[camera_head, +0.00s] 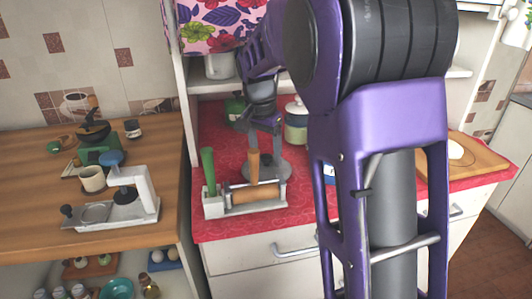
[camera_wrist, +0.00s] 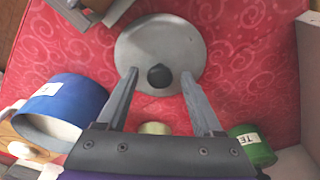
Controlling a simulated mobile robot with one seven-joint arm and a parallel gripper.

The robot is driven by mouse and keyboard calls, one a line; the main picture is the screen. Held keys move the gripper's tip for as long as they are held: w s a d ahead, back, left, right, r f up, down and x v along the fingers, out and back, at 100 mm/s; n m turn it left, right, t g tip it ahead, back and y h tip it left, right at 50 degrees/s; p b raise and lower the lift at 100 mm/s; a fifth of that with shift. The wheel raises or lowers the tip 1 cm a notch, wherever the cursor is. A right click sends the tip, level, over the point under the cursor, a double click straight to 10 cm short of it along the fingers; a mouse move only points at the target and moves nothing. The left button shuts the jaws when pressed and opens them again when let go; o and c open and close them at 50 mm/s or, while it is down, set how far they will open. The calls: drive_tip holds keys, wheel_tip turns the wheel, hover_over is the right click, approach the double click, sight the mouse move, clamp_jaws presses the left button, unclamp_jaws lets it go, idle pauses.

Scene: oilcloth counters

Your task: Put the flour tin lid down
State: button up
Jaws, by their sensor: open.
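The lid, a flat grey disc with a black knob (camera_wrist: 160,76), lies on the red patterned cloth in the wrist view. In the head view the grey lid (camera_head: 276,170) is partly hidden by my gripper (camera_head: 264,128) and a wooden handle. My gripper's fingers (camera_wrist: 160,74) are open, one on each side of the knob, with gaps showing. A blue tin (camera_wrist: 75,97) with a white label is at the left of the wrist view; I cannot read which tin it is.
A green tin (camera_wrist: 252,148) is at the right of the wrist view. A cream tin (camera_head: 296,134) stands behind. Red cloth is bare around the lid's right side.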

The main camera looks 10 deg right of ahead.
sight(263, 159)
drive_tip(key=r, duration=0.2)
drive_tip(key=r+p, duration=0.1)
drive_tip(key=r, duration=0.4)
drive_tip(key=shift+s+a+r+p, duration=0.3)
drive_tip(key=shift+s+a+r, duration=0.05)
drive_tip(key=shift+s+a, duration=0.05)
